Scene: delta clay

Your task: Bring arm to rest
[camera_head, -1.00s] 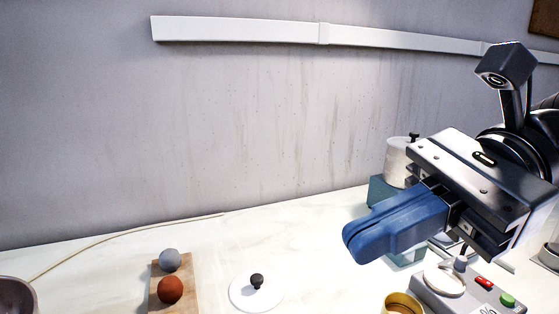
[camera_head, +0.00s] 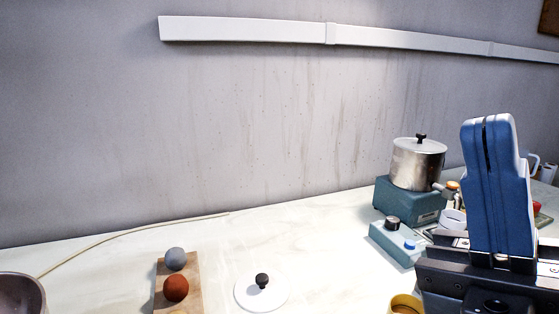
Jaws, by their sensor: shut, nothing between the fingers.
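My gripper (camera_head: 487,122) stands at the right of the head view, its blue fingers pointing up. The two fingers are pressed together with only a thin seam between them, and nothing is held. Its dark metal body fills the lower right corner. The gripper is in front of the table and hides part of the things at the right.
A metal pot (camera_head: 417,165) stands on a teal base (camera_head: 408,203), with a teal control box (camera_head: 395,243) in front. A wooden board (camera_head: 190,277) carries a grey ball (camera_head: 175,258) and a red-brown ball (camera_head: 176,288). A white lid (camera_head: 250,294) lies beside it. The back middle is clear.

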